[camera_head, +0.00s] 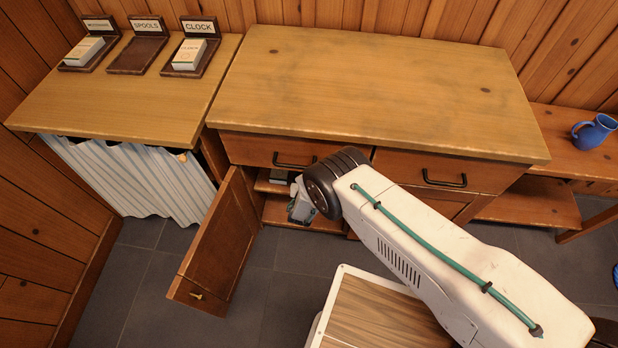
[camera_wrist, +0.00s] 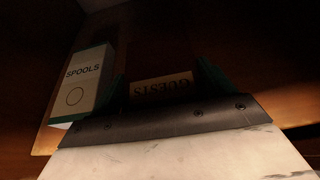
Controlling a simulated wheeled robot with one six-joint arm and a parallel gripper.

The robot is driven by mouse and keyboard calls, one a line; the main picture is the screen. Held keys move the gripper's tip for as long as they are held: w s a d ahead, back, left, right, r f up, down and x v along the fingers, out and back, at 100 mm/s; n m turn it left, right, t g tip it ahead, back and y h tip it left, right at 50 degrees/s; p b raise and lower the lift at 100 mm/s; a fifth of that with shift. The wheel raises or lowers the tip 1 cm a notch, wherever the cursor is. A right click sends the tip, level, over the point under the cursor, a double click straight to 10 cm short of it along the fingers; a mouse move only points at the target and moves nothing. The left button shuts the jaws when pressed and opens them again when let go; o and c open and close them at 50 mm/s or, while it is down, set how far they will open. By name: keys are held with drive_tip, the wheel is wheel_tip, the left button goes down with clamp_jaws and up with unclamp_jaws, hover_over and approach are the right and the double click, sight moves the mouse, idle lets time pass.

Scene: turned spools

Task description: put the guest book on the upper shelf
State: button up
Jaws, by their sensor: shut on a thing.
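The guest book (camera_wrist: 160,87), a dark thing with a pale label reading GUESTS upside down, is between the teal fingers of my gripper (camera_wrist: 162,80) in the wrist view. My gripper (camera_head: 302,208) is shut on it. In the head view my gripper is at the open left compartment of the cabinet, and the book is hidden there. The upper shelf (camera_head: 265,186) shows as a narrow board inside, above a lower board (camera_head: 278,212). I cannot tell whether the book touches either one.
A white and teal SPOOLS box (camera_wrist: 85,82) stands left of my fingers inside the dim cabinet. The open cabinet door (camera_head: 222,243) is left of my gripper. The cabinet top (camera_head: 370,90) is clear. Labelled stands, two holding boxes, are on the left table (camera_head: 120,100). A blue jug (camera_head: 594,131) is far right.

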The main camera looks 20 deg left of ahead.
drive_tip(key=shift+f, duration=0.1)
drive_tip(key=o, duration=1.1)
drive_tip(key=shift+c, duration=0.2)
drive_tip(key=shift+s+r, duration=0.15)
drive_tip(key=shift+r, duration=0.05)
drive_tip(key=v, duration=1.1)
drive_tip(key=shift+s+r, duration=0.2)
drive_tip(key=shift+s, duration=0.1)
drive_tip(key=shift+d, duration=0.15)
